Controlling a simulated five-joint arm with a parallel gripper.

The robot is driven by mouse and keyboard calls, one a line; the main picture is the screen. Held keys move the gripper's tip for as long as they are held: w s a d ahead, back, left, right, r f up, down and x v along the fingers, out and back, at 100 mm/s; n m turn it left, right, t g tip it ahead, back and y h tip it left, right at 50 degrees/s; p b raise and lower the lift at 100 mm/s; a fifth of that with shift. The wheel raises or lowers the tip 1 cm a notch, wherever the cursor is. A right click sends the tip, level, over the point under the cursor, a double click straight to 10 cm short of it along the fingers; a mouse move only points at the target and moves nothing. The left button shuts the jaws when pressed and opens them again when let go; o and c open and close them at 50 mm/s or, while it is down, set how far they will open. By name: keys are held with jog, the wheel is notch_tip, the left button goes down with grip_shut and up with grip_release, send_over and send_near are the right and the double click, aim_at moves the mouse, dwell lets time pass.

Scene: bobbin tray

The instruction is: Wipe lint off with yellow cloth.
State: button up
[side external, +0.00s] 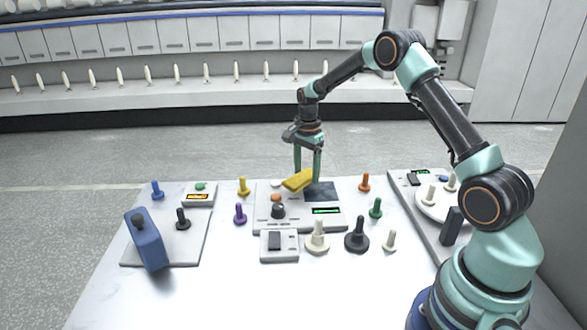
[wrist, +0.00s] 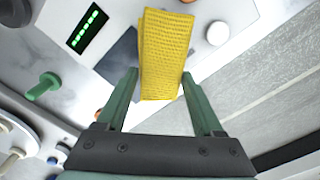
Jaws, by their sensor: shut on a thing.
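The yellow cloth (side external: 296,183) is a folded pad, held tilted between the fingers of my gripper (side external: 307,178) over a light grey control panel (side external: 296,210). In the wrist view the cloth (wrist: 165,45) sits between the two green fingertips of my gripper (wrist: 160,74) and extends beyond them. A dark flat square (side external: 324,190) on the panel lies just right of the cloth; it also shows partly behind the cloth in the wrist view (wrist: 120,60). I cannot make out lint, and I cannot tell whether the cloth touches the panel.
The panel has a dark knob (side external: 278,210) and a green display (side external: 326,211). Several coloured pegs stand around, including a purple one (side external: 240,213) and a green one (side external: 376,207). A blue block (side external: 147,243) stands at left. The front of the table (side external: 220,300) is clear.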

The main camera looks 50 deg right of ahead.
jog(key=shift+r, duration=2.65)
